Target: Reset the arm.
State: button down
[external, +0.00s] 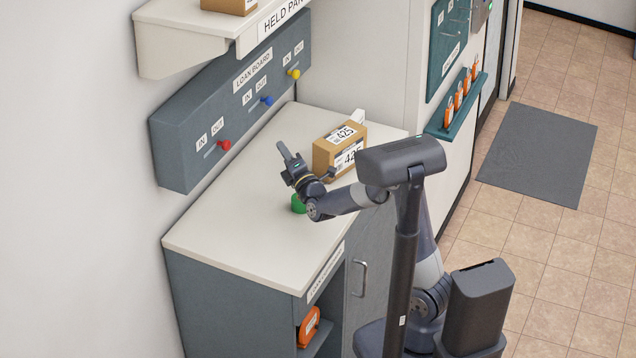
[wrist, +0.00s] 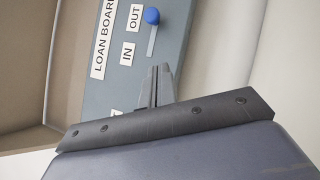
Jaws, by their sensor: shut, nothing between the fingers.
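My gripper (external: 284,152) is raised over the white counter in the external view, with its fingers pointing up and left toward the loan board. In the wrist view my gripper (wrist: 157,82) shows with its fingers together and nothing between them. My arm bends over the counter, and part of it covers the green object (external: 298,203) on the counter top. The gripper is apart from the loan board (external: 183,130) and from the cardboard box labelled 425 (external: 323,158).
The loan board has red (external: 224,145), blue (external: 267,100) and yellow (external: 294,73) knobs; the blue knob (wrist: 151,15) shows in the wrist view. A shelf (external: 160,48) overhangs the board. An orange item (external: 308,326) sits in the cabinet. The counter's front left (external: 215,235) is clear.

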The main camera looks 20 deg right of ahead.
jog(key=d+r+p+x, duration=0.1)
jog(key=p+x, duration=0.2)
jog(key=x, duration=0.7)
jog(key=shift+s+a+r+p, duration=0.15)
jog(key=shift+s+a+p, duration=0.7)
jog(key=shift+p, duration=0.45)
jog(key=shift+s+a+r+p, duration=0.2)
jog(key=shift+s+a+p, duration=0.4)
jog(key=shift+a+p, duration=0.6)
jog(key=shift+d, duration=0.1)
jog(key=shift+w+d, duration=0.1)
